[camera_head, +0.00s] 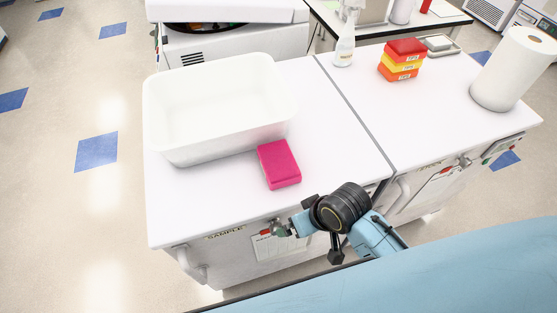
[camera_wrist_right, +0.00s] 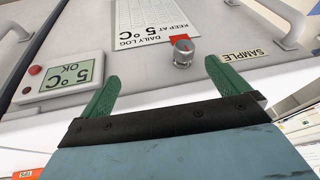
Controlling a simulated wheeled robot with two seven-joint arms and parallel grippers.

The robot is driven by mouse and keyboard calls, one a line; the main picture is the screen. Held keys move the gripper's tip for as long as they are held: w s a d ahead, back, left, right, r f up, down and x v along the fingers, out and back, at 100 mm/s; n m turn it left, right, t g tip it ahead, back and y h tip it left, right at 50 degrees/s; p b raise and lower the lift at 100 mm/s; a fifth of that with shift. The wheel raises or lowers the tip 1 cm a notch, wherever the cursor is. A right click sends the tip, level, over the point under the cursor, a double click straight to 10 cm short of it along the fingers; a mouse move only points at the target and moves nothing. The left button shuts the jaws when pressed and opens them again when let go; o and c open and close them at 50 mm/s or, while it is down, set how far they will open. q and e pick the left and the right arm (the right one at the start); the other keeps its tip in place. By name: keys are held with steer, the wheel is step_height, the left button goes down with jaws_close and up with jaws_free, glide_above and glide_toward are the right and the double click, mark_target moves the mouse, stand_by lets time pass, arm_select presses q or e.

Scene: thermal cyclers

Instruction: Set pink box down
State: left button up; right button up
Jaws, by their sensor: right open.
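The pink box (camera_head: 279,166) rests on the white countertop, close to the front right corner of a white bin (camera_head: 190,140). In the head view my right gripper (camera_head: 281,229) is just below the box in the picture, by the front face of the cabinet, and apart from the box. In the right wrist view its two green fingers (camera_wrist_right: 163,85) are spread with nothing between them. That view faces the cabinet front and does not show the pink box. My left gripper is not in view.
The cabinet front has a handle (camera_head: 192,268) and a paper log (camera_wrist_right: 150,18). Stacked red, yellow and orange boxes (camera_head: 402,60), a bottle (camera_head: 345,45) and a paper roll (camera_head: 513,70) stand farther right. The countertop right of the pink box (camera_head: 335,140) is clear.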

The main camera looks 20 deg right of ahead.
steer(key=w+a+r+n+g+y, duration=0.1)
steer(key=w+a+r, duration=0.7)
steer(key=r, duration=0.3)
steer(key=m+g+h, duration=0.1)
steer(key=m+h, duration=0.2)
glide_toward(279, 159)
steer(key=f, duration=0.5)
steer(key=shift+w+a+b, duration=0.1)
steer(key=shift+a+b, duration=0.15)
steer(key=shift+b, duration=0.05)
steer(key=shift+w+f+b, duration=0.1)
steer(key=shift+w+f, duration=0.15)
steer(key=shift+f, duration=0.65)
steer(key=shift+w+f+b, duration=0.15)
steer(key=shift+w+f, duration=0.1)
steer(key=shift+f, duration=0.65)
steer(key=shift+w+f+b, duration=0.1)
steer(key=shift+w+f, duration=0.15)
steer(key=shift+f, duration=0.65)
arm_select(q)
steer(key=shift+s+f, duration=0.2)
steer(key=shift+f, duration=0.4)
arm_select(e)
steer(key=c, duration=1.1)
steer(key=shift+r, duration=0.1)
steer(key=shift+c, duration=0.2)
